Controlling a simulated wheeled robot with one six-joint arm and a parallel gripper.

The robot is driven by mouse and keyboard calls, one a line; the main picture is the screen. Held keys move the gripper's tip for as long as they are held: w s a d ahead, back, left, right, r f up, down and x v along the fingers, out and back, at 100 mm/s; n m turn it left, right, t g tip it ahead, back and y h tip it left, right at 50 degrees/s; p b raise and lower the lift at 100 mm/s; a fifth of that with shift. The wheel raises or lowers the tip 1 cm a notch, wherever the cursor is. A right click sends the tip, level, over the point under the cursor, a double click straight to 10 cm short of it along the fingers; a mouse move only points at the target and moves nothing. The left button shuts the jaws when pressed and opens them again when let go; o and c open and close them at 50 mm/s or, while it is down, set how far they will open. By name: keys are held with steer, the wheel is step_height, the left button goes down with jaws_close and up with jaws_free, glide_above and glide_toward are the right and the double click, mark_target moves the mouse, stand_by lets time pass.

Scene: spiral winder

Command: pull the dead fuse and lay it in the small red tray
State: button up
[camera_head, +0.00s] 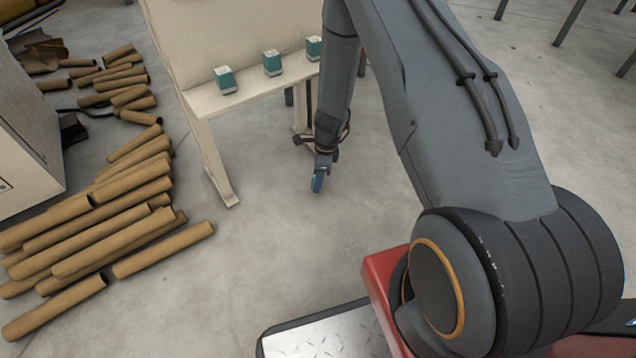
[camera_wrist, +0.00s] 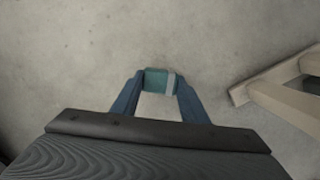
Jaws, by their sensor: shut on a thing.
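My gripper (camera_head: 317,183) hangs over open floor just right of the pale stand. In the wrist view its two blue fingers (camera_wrist: 160,88) are shut on a fuse (camera_wrist: 158,106), a block with a teal end, a light stripe and a white body. Three similar teal and white fuses, a left one (camera_head: 225,80), a middle one (camera_head: 272,63) and a right one (camera_head: 313,48), stand upright in a row on the stand's ledge, apart from my gripper. No mark shows which fuse is dead. I see no small red tray in either view.
The pale stand (camera_head: 205,150) has a leg and foot on the floor left of my gripper; a pale wooden frame part (camera_wrist: 270,85) shows at right in the wrist view. Many cardboard tubes (camera_head: 110,235) lie on the floor at left. The concrete floor (camera_head: 260,260) between is clear.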

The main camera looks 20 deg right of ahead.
step_height(320, 180, up, 6)
steer(key=p, duration=0.2)
steer(key=shift+r+p, duration=0.15)
steer(key=shift+p, duration=0.15)
steer(key=shift+s+r, duration=0.1)
